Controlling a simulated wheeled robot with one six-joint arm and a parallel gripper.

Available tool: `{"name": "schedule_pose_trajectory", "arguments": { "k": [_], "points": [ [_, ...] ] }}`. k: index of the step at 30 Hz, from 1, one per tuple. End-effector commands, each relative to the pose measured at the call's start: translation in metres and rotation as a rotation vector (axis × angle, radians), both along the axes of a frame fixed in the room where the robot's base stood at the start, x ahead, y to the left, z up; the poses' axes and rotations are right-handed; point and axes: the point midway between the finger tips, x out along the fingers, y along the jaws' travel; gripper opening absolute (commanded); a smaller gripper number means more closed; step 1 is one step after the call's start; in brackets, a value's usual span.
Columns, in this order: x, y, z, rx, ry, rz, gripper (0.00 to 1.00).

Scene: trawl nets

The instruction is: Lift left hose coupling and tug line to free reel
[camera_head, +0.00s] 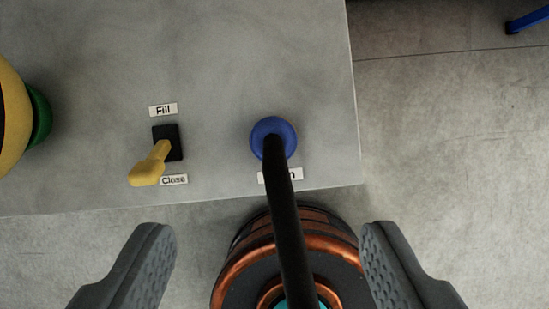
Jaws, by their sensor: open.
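A black hose (286,225) runs down the picture from a round blue fitting (265,132) on the grey panel. Its lower end passes over a reel-like round body (234,270) with copper-coloured rings and a bit of teal at the bottom edge. I cannot tell which part is the left hose coupling. My gripper (268,243) is open, with one grey ribbed finger on each side of the hose and the round body. Neither finger visibly touches anything in this view.
The grey panel (230,50) carries a yellow lever (150,166) between labels "Fill" and "Close". A label below the blue fitting is partly hidden by the hose. A yellow and green round object (38,115) is at the left edge. Concrete floor (450,150) is clear at right; a blue leg (528,20) shows top right.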

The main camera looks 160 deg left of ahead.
Motion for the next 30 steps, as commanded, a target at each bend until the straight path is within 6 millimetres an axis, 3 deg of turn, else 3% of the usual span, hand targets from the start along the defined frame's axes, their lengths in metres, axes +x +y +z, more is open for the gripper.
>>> {"name": "schedule_pose_trajectory", "arguments": {
  "k": [7,17,30],
  "points": [
    [0.031,0.0,-0.014,0.007,0.249,-0.024,0.63],
    [0.042,0.0,-0.024,0.007,0.366,-0.037,0.63],
    [0.041,0.0,-0.098,0.007,0.366,-0.037,0.63]
  ]
}}
